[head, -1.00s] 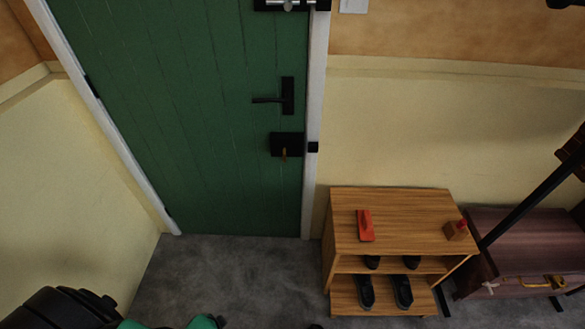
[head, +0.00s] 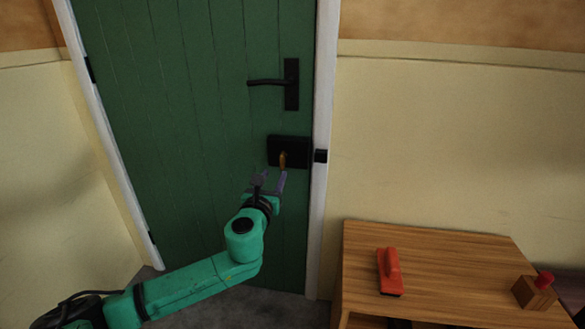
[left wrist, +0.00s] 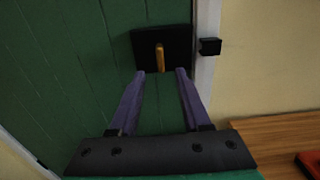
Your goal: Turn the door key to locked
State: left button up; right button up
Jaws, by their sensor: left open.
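The green door (head: 190,120) is shut in its white frame. A black lock plate (head: 299,150) sits below the black door handle, with a brass key (head: 283,160) in it. In the left wrist view the key (left wrist: 160,58) points roughly upright on the lock plate (left wrist: 178,45). My left gripper (head: 270,178) is just below and in front of the key. Its purple fingers are open, and in the left wrist view the gripper (left wrist: 160,74) has the key between and just beyond its fingertips, apart from them. My right gripper is not in view.
The black lever handle (head: 291,85) is above the lock. A black strike piece (head: 320,156) is on the door frame. A wooden shoe cabinet (head: 440,260) stands at the right, with a red-handled brush (head: 389,271) and a wooden block with a red knob (head: 535,290) on top.

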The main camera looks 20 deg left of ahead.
aim_at(281, 162)
pick_arm(q)
jog(key=b+x, duration=0.1)
jog(key=x, duration=0.9)
jog(key=shift+w+f+b, duration=0.15)
jog(key=shift+b, duration=0.2)
jog(key=shift+w, duration=0.45)
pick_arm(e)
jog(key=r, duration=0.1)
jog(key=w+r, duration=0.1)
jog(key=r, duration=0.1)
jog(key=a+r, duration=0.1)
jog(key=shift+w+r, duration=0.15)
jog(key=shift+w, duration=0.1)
pick_arm(q)
grip_shut()
